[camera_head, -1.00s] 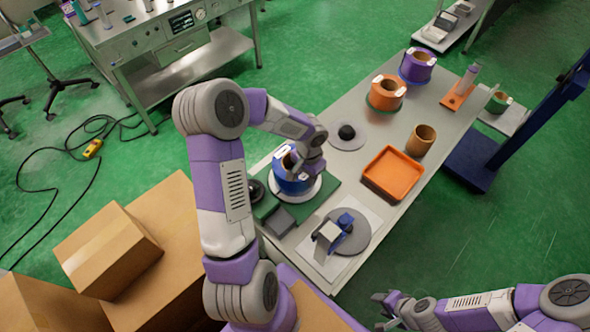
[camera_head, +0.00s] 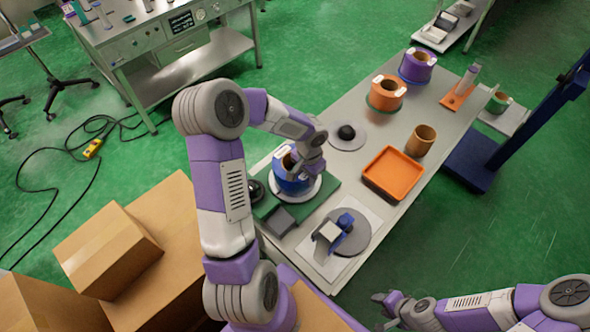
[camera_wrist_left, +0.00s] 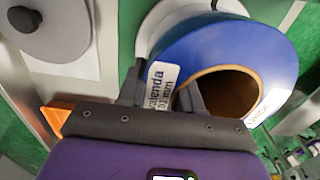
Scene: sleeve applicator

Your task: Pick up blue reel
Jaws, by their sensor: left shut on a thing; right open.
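The blue reel (camera_head: 289,182) stands on a white round plate on a green base at the near left part of the bench. In the left wrist view the blue reel (camera_wrist_left: 225,50) shows its brown cardboard core and white labels. My left gripper (camera_head: 298,165) is shut on the reel's wall, and in the left wrist view (camera_wrist_left: 160,95) one finger is outside the rim and one is inside the core. The arm partly hides the reel in the head view. My right gripper (camera_head: 383,309) is open and empty at the lower right, off the bench.
An orange tray (camera_head: 393,174), a brown cardboard core (camera_head: 420,140), an orange reel (camera_head: 387,92) and a purple reel (camera_head: 417,65) stand along the bench. A grey disc with a blue device (camera_head: 348,228) is close by. Cardboard boxes (camera_head: 108,250) are at the left.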

